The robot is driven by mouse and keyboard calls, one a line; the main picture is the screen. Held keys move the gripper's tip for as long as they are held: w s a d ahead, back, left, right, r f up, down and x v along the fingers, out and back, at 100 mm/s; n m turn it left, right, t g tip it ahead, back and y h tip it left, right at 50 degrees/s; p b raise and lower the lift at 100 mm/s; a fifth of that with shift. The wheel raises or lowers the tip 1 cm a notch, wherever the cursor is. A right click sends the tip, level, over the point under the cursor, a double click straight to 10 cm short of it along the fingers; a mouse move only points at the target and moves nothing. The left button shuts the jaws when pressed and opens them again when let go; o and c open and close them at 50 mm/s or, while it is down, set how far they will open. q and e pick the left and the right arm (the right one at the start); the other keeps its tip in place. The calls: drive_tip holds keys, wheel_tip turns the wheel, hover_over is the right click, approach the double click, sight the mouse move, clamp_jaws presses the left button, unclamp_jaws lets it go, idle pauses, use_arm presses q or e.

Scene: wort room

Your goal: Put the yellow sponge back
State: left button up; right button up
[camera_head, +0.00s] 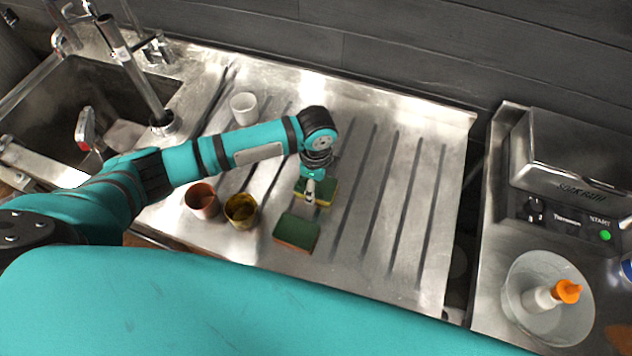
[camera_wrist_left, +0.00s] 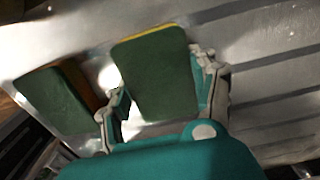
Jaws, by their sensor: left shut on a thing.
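The yellow sponge (camera_head: 328,188), with a green top, is at the middle of the ribbed steel drainboard (camera_head: 400,150). My left gripper (camera_head: 311,187) points down and is shut on it. In the left wrist view, the sponge (camera_wrist_left: 155,70) shows its green face and a thin yellow edge, with one finger of my left gripper (camera_wrist_left: 160,92) on each side. I cannot tell whether the sponge touches the drainboard. A second sponge (camera_head: 297,232), green with an orange-brown side, lies just in front, apart from it; it also shows in the left wrist view (camera_wrist_left: 58,98). My right gripper is out of view.
A white cup (camera_head: 244,108) stands behind my left arm. A reddish cup (camera_head: 202,200) and a yellow-brown cup (camera_head: 240,211) stand left of the second sponge. The sink (camera_head: 85,100) is at left. A bowl with an orange-capped bottle (camera_head: 545,298) is at right. The drainboard's right half is clear.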

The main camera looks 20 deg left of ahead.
use_arm(q)
drive_tip(key=shift+f, duration=0.1)
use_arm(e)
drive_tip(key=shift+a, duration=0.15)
use_arm(q)
drive_tip(key=o, duration=1)
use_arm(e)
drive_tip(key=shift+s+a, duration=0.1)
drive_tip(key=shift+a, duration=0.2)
use_arm(q)
wheel_tip(320, 180, up, 12)
drive_tip(key=shift+r+b, duration=0.15)
drive_tip(key=shift+b, duration=0.9)
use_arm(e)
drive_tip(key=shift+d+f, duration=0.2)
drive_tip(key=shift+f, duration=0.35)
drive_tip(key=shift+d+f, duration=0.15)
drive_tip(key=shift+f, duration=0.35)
